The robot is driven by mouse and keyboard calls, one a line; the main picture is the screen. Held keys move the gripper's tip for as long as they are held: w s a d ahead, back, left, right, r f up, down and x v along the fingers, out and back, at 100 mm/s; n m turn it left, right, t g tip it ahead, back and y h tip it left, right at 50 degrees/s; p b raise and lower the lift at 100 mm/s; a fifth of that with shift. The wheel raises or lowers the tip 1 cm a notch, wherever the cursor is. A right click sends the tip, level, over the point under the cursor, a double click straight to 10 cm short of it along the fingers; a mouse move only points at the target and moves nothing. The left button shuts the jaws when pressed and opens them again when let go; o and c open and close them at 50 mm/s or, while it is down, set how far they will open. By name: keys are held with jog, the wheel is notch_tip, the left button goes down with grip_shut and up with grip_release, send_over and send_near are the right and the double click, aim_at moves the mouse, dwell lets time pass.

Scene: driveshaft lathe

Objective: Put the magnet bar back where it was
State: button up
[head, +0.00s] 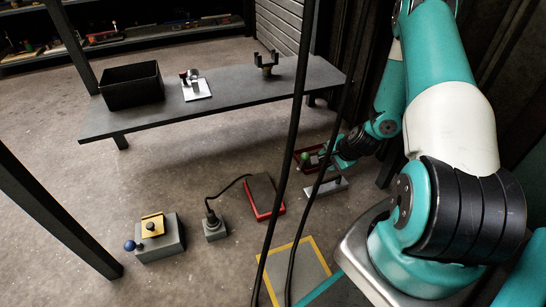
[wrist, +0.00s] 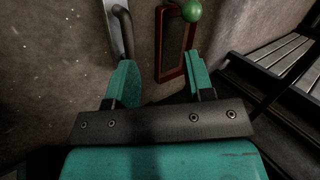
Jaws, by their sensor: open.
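A pale grey metal bar with a raised handle, which looks like the magnet bar (head: 328,187), is low at the floor, right of centre in the head view. Its handle also shows at the top of the wrist view (wrist: 123,32). My gripper (head: 322,160) is open, just beyond the bar in the head view. In the wrist view its two fingers (wrist: 160,78) stand apart with nothing held between them. The bar's handle is ahead of the left finger. I cannot tell whether finger and handle touch.
A dark red frame (wrist: 161,62) with a green ball knob (wrist: 192,11) is ahead of my fingers. A bench (head: 235,92) carries a black bin (head: 132,88), a white-plated fixture (head: 196,90) and a forked stand (head: 267,66). A red-edged pedal (head: 264,194) and yellow-topped box (head: 155,232) are on the floor.

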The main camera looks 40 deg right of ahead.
jog(key=w+a+r+n+g+y, duration=0.1)
jog(key=w+a+r+n+y, duration=0.1)
jog(key=a+r+n, duration=0.65)
jog(key=w+a+r+n+g+y, duration=0.1)
jog(key=w+a+r+n+y, duration=0.15)
jog(key=a+r, duration=1)
jog(key=s+a+r+n+g, duration=0.2)
jog(key=s+a+r+n, duration=0.5)
jog(key=a, duration=0.3)
jog(key=s+a+r+n+g, duration=0.1)
jog(key=s+a+r+n, duration=0.1)
jog(key=s, duration=0.6)
jog(key=s+a+r+n+g, duration=0.1)
jog(key=s+a+r+n, duration=0.2)
jog(key=s+r+n, duration=0.2)
jog(key=s, duration=0.3)
jog(key=shift+a+g, duration=0.3)
jog(key=shift+g, duration=0.1)
notch_tip(320, 180, up, 52)
jog(key=p, duration=5.2)
jog(key=shift+w+r, duration=0.1)
